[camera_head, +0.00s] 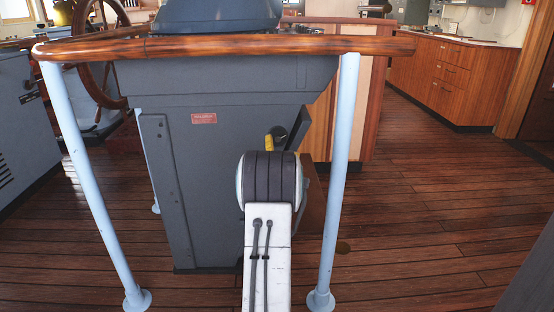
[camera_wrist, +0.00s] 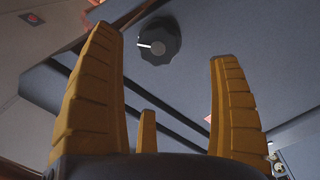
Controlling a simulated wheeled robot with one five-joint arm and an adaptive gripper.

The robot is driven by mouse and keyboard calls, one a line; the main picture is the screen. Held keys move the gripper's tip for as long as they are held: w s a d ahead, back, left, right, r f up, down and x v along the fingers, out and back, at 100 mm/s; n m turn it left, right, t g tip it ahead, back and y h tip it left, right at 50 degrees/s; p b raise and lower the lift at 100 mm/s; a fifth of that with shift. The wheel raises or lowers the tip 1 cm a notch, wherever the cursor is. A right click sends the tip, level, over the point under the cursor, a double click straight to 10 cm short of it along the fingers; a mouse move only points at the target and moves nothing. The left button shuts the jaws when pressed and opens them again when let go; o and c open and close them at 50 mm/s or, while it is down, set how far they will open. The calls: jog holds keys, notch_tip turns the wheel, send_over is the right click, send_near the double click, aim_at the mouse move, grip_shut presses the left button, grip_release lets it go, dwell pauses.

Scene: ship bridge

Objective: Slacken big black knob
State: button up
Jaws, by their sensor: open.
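The big black knob (camera_wrist: 160,41) shows in the wrist view, on a blue-grey panel. It is round with a lobed edge and has a white pointer line on its left side. My gripper (camera_wrist: 170,50) has yellow ribbed fingers spread apart, with a shorter finger between them lower down. The knob appears between the fingertips, beyond them, and nothing is held. In the head view my gripper (camera_head: 275,138) shows only as a bit of yellow beyond my arm, in front of the grey console (camera_head: 215,160). The knob cannot be made out there.
A wooden handrail (camera_head: 230,46) on pale blue posts (camera_head: 340,185) runs around the console. A wooden ship's wheel (camera_head: 100,50) stands at the left. Wooden cabinets (camera_head: 445,80) line the back right. The plank floor (camera_head: 430,215) at the right is clear.

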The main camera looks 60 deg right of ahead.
jog(key=shift+v, duration=1.3)
jog(key=shift+s, duration=0.1)
